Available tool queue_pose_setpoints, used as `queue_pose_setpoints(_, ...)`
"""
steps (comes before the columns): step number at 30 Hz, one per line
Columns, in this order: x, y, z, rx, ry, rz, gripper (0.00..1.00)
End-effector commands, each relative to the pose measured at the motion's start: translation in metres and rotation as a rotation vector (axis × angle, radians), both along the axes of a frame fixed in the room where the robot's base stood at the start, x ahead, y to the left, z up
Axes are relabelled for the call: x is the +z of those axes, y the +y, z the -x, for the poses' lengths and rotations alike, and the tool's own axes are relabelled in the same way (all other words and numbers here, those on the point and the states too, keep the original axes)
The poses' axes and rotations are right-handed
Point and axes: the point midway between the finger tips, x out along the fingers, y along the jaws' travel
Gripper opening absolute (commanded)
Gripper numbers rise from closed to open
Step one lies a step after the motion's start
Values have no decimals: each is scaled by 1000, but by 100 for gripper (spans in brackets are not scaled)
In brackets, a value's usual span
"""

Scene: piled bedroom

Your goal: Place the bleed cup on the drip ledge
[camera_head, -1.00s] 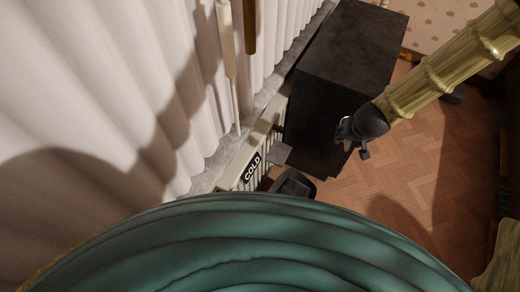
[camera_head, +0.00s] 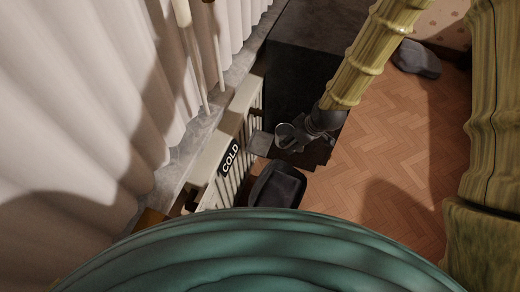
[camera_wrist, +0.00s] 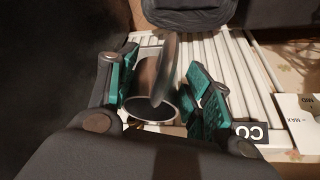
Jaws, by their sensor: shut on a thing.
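The bleed cup (camera_head: 285,134) is a small grey metal cup held at the end of my arm. It also shows in the wrist view (camera_wrist: 150,102), mouth towards the camera, with a curved handle across it. My gripper (camera_head: 296,138) is shut on it, with teal pads on both sides in the wrist view (camera_wrist: 162,92). A small flat grey plate, which looks like the drip ledge (camera_head: 262,144), juts from the radiator just left of and below the cup. I cannot tell the height gap between them. In the wrist view I cannot pick out the ledge.
The pale slatted radiator (camera_head: 207,160) bears a COLD label (camera_head: 230,158). A dark rounded object (camera_head: 278,187) stands close below the ledge. A black cabinet (camera_head: 300,55) is behind my gripper. White curtains (camera_head: 90,90) hang at left. The parquet floor (camera_head: 385,150) is open at right.

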Motion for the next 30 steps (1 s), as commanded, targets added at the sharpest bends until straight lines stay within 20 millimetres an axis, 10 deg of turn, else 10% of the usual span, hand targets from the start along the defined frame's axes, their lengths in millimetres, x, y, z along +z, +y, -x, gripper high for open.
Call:
queue_pose_setpoints(12, -89, 8, 24, 352, -1, -1, 26)
queue_pose_setpoints(20, -102, 9, 26, 429, -2, -1, 26)
queue_pose_setpoints(30, -108, 37, -28, 430, -4, -2, 26)
